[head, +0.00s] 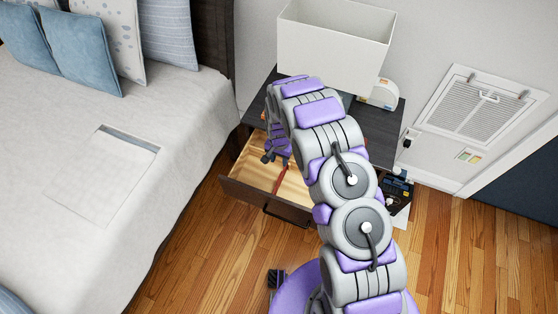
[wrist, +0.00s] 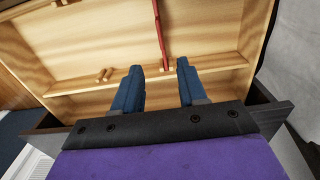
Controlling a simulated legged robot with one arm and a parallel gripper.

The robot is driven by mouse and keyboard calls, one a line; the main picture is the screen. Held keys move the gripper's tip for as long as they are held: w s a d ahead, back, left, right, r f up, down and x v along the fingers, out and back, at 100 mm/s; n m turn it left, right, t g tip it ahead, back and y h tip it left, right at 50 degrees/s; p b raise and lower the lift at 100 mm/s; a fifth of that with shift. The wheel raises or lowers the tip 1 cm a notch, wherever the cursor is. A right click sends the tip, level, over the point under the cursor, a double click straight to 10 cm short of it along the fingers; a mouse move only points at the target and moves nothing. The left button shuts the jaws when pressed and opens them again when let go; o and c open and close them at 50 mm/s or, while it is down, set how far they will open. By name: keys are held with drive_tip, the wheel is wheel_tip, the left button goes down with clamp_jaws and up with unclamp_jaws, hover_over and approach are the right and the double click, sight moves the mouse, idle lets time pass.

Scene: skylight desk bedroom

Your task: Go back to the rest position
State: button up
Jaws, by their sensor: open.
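My gripper (wrist: 158,88) is open and empty in the wrist view, its two blue fingers apart. In the head view my gripper (head: 276,155) hangs over the open drawer (head: 240,196) of the dark nightstand (head: 257,102). The drawer is pulled out and shows a pale wooden inside with dividers. A thin red item (wrist: 160,35) lies in the drawer, beyond the fingers in the wrist view; it also shows in the head view (head: 280,180). My arm hides part of the nightstand and of the drawer.
A bed (head: 70,190) with pillows stands to the left, close to the drawer. A white lamp (head: 335,35) and a small white device (head: 384,93) are on the nightstand. A wall vent (head: 470,105) is at the right. Wooden floor (head: 470,250) is clear at the lower right.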

idle(0.5)
drive_tip(key=s+d+r, duration=0.4)
drive_tip(key=r, duration=0.5)
drive_tip(key=s+d+r+n, duration=0.1)
drive_tip(key=s+d+r, duration=0.2)
drive_tip(key=r, duration=0.7)
drive_tip(key=s+d+r, duration=0.4)
drive_tip(key=r, duration=0.5)
drive_tip(key=s+d+r+n, duration=0.1)
drive_tip(key=s+r, duration=0.3)
drive_tip(key=s, duration=0.5)
drive_tip(key=s+d+r+n+g, duration=0.1)
drive_tip(key=s+r, duration=0.3)
drive_tip(key=s, duration=0.6)
drive_tip(key=s+d+r+n, duration=0.1)
drive_tip(key=s+d+r, duration=0.2)
drive_tip(key=s, duration=0.7)
drive_tip(key=shift+d+r+g, duration=0.2)
drive_tip(key=shift+r+g, duration=0.2)
drive_tip(key=shift+r, duration=0.35)
